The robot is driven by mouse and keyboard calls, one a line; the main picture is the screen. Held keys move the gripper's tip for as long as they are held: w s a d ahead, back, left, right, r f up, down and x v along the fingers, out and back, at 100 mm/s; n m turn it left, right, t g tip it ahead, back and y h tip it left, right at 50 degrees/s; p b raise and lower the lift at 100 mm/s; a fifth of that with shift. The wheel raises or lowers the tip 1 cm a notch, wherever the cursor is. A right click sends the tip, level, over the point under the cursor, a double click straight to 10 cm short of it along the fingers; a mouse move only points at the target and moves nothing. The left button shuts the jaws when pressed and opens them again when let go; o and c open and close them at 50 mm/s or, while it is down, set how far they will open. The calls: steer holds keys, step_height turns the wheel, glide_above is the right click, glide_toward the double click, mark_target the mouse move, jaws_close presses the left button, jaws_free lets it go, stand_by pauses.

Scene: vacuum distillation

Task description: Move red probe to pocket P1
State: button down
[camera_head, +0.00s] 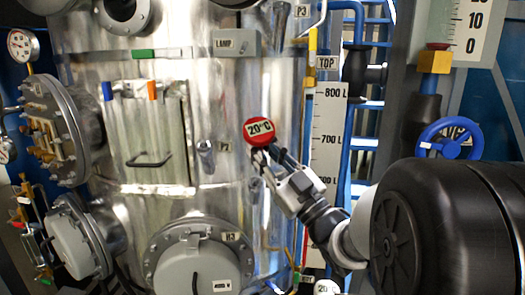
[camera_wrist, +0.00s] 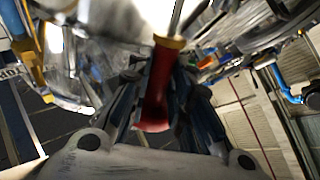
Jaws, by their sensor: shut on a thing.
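In the wrist view, the probe's red body (camera_wrist: 158,88) is between my gripper's dark fingers (camera_wrist: 158,100), with a yellowish collar and thin metal stem beyond. A metal pocket (camera_head: 206,153) labelled P2 is left of the probe. Another pocket (camera_head: 280,22) is above, near a P3 label. I cannot make out a P1 label.
A level scale (camera_head: 327,135) and blue pipes stand right of the vessel. A blue handwheel (camera_head: 450,139) is further right. A round flanged port (camera_head: 197,262) juts out below. A handled panel (camera_head: 150,135) and flanged ports are at the left.

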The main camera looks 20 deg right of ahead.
steer(key=shift+f+b, duration=0.1)
steer(key=shift+b, duration=0.25)
steer(key=shift+w+d+f+b, duration=0.2)
steer(key=shift+w+f+b, duration=0.3)
steer(key=shift+f+b, duration=0.3)
steer(key=shift+w+d+f+b, duration=0.2)
steer(key=shift+w+f+b, duration=0.4)
steer(key=shift+b, duration=0.2)
steer(key=shift+w+d+f+b, duration=0.2)
steer(key=shift+w+f+b, duration=0.25)
steer(key=shift+f+b, duration=0.35)
steer(key=shift+b, duration=1.25)
steer(key=shift+w+d+f+b, duration=0.15)
steer(key=shift+w+f+b, duration=0.2)
steer(key=shift+f+b, duration=0.2)
steer(key=shift+w+d+f+b, duration=0.1)
steer(key=shift+w+f+b, duration=0.25)
steer(key=shift+f+b, duration=0.2)
steer(key=shift+w+d+f+b, duration=0.2)
steer(key=shift+w+f+b, duration=0.3)
steer(key=shift+w+f, duration=0.35)
steer(key=shift+w+d+f, duration=0.2)
steer(key=shift+w+f, duration=0.25)
steer(key=shift+f, duration=0.35)
steer(key=shift+w+d+f, duration=0.2)
steer(key=shift+w+f, duration=0.25)
steer(key=shift+f, duration=0.35)
steer(key=shift+w+f, duration=0.15)
steer(key=shift+f, duration=0.1)
